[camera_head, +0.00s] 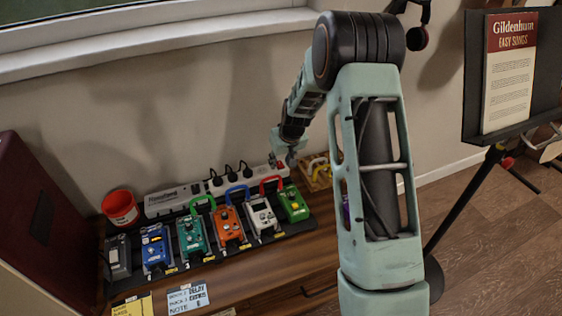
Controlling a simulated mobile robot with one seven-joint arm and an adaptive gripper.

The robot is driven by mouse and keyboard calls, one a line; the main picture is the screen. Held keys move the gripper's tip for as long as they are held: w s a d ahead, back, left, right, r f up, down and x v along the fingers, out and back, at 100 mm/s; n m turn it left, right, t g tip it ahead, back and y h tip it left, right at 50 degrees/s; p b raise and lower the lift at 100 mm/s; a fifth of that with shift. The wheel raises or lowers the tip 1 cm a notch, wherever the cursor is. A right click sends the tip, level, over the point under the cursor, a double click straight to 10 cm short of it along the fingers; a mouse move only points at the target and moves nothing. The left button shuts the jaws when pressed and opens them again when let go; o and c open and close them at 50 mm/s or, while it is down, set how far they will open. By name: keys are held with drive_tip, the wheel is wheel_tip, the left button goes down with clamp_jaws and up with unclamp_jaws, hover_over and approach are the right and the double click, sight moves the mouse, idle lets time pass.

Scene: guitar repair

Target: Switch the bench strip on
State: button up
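The bench strip (165,199) is a long white power strip lying along the wall at the back of the bench, with several black plugs in it. A small red part, seemingly its switch (279,165), shows at its right end. My gripper (288,158) is at that right end, close above or beside the red part. I cannot tell whether it touches it. The fingers are small and partly hidden by my arm, so their opening is unclear. Whether the switch is on or off cannot be made out.
Several coloured pedals, including an orange one (230,226), stand in a row before the strip, joined by looped cables. A red cup (120,207) stands at the left. A wooden tray (316,172) is right of the strip. A music stand (510,80) is at right.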

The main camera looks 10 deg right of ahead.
clamp_jaws()
drive_tip(key=shift+r, duration=0.1)
drive_tip(key=shift+w+r+g+p, duration=0.2)
drive_tip(key=shift+g+p, duration=0.2)
drive_tip(key=shift+p, duration=0.6)
drive_tip(key=shift+w+a+f+g+h+p, duration=0.1)
drive_tip(key=shift+w+g+h+p, duration=0.1)
drive_tip(key=shift+g+p, duration=0.45)
drive_tip(key=shift+w+f+g+h+p, duration=0.1)
drive_tip(key=shift+w+g+p, duration=0.05)
drive_tip(key=shift+g+p, duration=0.5)
unclamp_jaws()
